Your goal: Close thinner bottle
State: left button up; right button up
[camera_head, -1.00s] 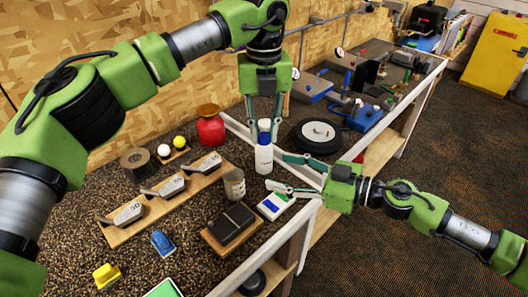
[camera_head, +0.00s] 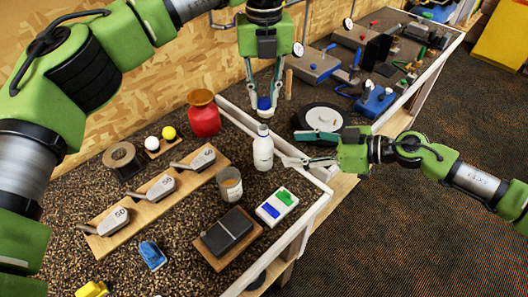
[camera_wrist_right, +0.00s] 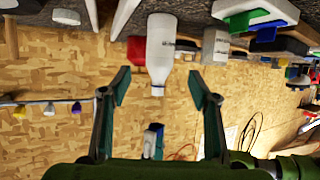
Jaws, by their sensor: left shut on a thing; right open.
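The thinner bottle (camera_head: 263,152), white with a narrow bare neck, stands upright on the bench. It also shows upside down in the right wrist view (camera_wrist_right: 161,48). My left gripper (camera_head: 264,106) points down and is shut on the blue cap (camera_head: 264,102), holding it above the bottle neck with a visible gap. The cap also shows in the right wrist view (camera_wrist_right: 154,128). My right gripper (camera_head: 293,147) is open at the right side of the bottle. Its fingers (camera_wrist_right: 160,88) are spread with nothing gripped; the neck appears between them in the wrist view.
A red container (camera_head: 204,118), a can (camera_head: 230,186), a white box with blue and green marks (camera_head: 277,206) and a black block on wood (camera_head: 228,232) surround the bottle. A dark disc (camera_head: 322,118) lies behind my right gripper. The bench's raised edge (camera_head: 312,222) is close on the right.

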pick_arm(q)
jog(key=shift+a, duration=0.15)
pick_arm(e)
jog(key=x, duration=0.9)
jog(key=shift+a+r, duration=0.1)
jog(key=shift+a, duration=0.1)
pick_arm(q)
jog(key=shift+w, duration=0.2)
pick_arm(e)
jog(key=shift+w+a+f, duration=0.4)
jog(key=shift+w+a, duration=0.05)
jog(key=shift+a, duration=0.05)
pick_arm(q)
jog(key=shift+s, duration=0.15)
pick_arm(e)
jog(key=shift+s+r, duration=0.1)
grip_shut()
pick_arm(q)
send_over(263, 127)
jog(key=shift+f, duration=2.5)
